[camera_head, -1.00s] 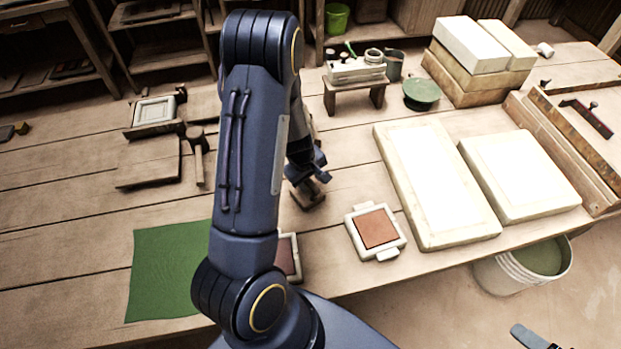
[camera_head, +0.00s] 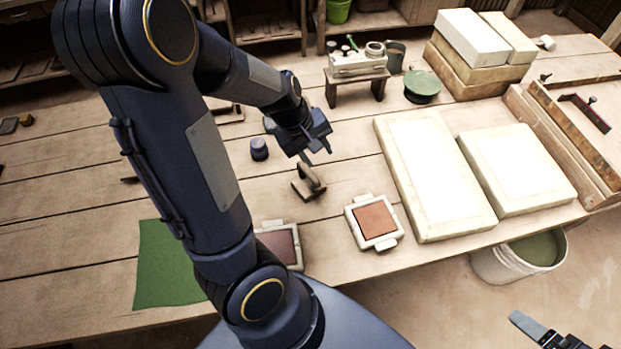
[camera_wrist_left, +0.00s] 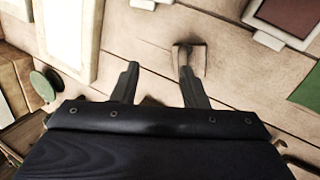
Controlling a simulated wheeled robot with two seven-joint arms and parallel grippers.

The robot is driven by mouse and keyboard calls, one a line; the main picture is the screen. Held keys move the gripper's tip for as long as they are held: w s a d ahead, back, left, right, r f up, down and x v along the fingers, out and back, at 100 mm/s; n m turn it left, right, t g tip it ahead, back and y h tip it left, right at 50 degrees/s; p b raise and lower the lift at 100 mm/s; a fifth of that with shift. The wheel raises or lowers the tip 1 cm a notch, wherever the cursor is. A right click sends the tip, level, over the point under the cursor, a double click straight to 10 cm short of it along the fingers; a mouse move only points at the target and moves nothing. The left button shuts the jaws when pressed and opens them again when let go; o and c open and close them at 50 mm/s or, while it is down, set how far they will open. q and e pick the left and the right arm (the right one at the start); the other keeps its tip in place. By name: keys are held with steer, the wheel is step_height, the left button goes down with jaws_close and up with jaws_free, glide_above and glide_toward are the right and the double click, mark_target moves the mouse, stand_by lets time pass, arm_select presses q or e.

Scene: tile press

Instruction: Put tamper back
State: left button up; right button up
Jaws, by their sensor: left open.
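The tamper (camera_head: 308,183), a small brown block with an upright handle, stands on the bare table planks. My left gripper (camera_head: 318,158) is open and empty, a little above and beyond it, apart from it in the head view. In the left wrist view the tamper (camera_wrist_left: 188,58) shows past the tip of one finger of the open left gripper (camera_wrist_left: 158,68).
Framed tile moulds (camera_head: 360,232) lie near the front edge, one partly behind my arm. A green cloth (camera_head: 165,265) lies left. A dark blue cylinder (camera_head: 259,149) stands left of my gripper. A small stand (camera_head: 355,82), a green disc (camera_head: 421,84) and pale slabs (camera_head: 432,180) are further right.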

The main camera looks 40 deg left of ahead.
arm_select(q)
steer(key=s+d+r+m+t, duration=0.1)
steer(key=s+d+r+m, duration=0.4)
steer(key=s, duration=0.2)
steer(key=s+d+r+m+t+h, duration=0.1)
steer(key=s+d+r+m, duration=0.4)
steer(key=s+r, duration=0.1)
steer(key=shift+s+r+m, duration=0.3)
steer(key=shift+s+m, duration=0.1)
steer(key=shift+s, duration=0.35)
